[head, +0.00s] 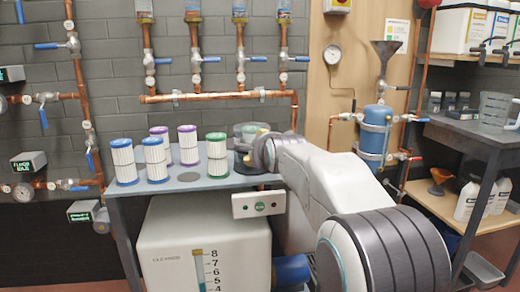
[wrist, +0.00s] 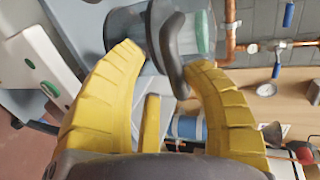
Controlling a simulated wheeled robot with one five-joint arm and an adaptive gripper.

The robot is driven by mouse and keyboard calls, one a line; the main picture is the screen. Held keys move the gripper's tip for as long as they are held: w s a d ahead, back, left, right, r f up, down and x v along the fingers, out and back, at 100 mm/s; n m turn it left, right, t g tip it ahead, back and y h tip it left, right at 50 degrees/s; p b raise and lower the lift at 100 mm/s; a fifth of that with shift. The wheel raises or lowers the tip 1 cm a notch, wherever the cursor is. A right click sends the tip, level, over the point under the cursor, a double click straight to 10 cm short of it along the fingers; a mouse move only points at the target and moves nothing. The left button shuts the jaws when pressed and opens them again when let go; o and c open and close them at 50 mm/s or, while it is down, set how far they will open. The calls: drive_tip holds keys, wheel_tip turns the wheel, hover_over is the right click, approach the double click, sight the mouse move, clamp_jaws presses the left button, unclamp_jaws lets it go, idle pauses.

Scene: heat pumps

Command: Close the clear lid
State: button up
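A clear round vessel (head: 243,131) stands at the right end of the grey table, partly hidden by my arm. A dark curved bar (wrist: 172,52), which looks like a handle, lies beside a clear part that may be the lid. A green-and-white thing (wrist: 202,32) shows behind it. My gripper (wrist: 165,58) has its yellow fingers spread, with the bar between their tips. I cannot tell whether a finger touches it. In the head view my gripper is mostly hidden behind my wrist.
Blue-capped filters (head: 123,163), purple-capped filters (head: 188,146) and a green-capped filter (head: 217,159) stand on the table (head: 190,184) left of the vessel. Copper pipes (head: 220,97) run along the wall behind. A blue tank (head: 374,137) hangs right of my arm.

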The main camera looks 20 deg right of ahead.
drive_tip(key=shift+o, duration=0.7)
drive_tip(key=shift+f, duration=0.2)
drive_tip(key=shift+r, duration=0.15)
drive_tip(key=v, duration=1.2)
drive_tip(key=shift+w, duration=0.1)
drive_tip(key=shift+r, duration=0.1)
